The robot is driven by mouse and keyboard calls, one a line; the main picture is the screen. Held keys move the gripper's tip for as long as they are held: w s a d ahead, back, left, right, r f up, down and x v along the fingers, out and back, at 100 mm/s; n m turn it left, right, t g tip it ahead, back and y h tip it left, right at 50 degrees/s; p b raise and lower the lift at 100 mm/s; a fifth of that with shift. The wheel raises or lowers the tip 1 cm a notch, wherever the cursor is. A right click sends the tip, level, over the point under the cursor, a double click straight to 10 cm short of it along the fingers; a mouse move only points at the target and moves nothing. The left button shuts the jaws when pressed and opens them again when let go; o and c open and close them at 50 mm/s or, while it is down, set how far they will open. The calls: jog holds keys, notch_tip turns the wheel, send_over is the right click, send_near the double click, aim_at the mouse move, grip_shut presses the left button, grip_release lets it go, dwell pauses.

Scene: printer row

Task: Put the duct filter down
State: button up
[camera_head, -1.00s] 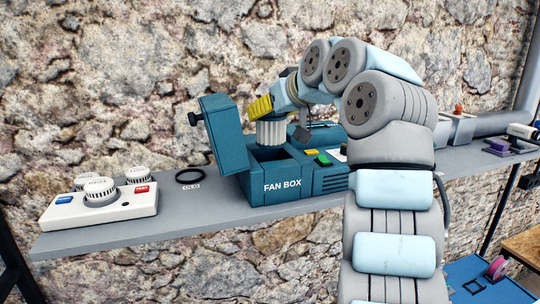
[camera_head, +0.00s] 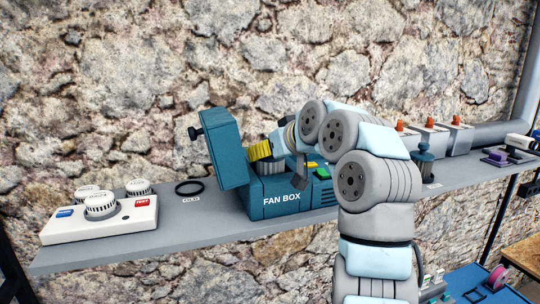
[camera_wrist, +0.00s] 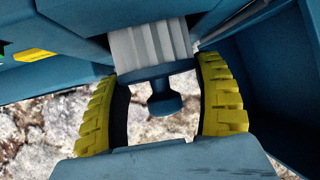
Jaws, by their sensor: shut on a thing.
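The duct filter (camera_head: 264,169), pale and pleated, stands upright in the opening of the teal fan box (camera_head: 257,208); its lower part is hidden behind the front wall. My gripper (camera_head: 260,151) is above it with its yellow fingers around its top end. In the wrist view, the filter's white pleats (camera_wrist: 150,42) and a dark blue end cap with a knob (camera_wrist: 164,104) show between the fingers of my gripper (camera_wrist: 160,98). The fingers are shut on the cap's edge. I cannot tell whether the filter touches the box floor.
The box's lid (camera_head: 222,150) stands open at the left, close to my gripper. A black ring (camera_head: 189,188) lies on the grey shelf (camera_head: 190,225). A white tray (camera_head: 125,215) with round vented caps is at far left. Orange-topped grey units (camera_head: 430,138) stand at right.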

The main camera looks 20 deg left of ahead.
jog(key=shift+f, duration=0.7)
jog(key=shift+f, duration=0.15)
jog(key=o, duration=1.2)
jog(key=shift+o, duration=0.2)
jog(key=shift+r, duration=0.2)
jog(key=b+v, duration=0.3)
jog(key=v, duration=0.9)
jog(key=shift+f, duration=0.15)
jog(key=shift+d, duration=0.1)
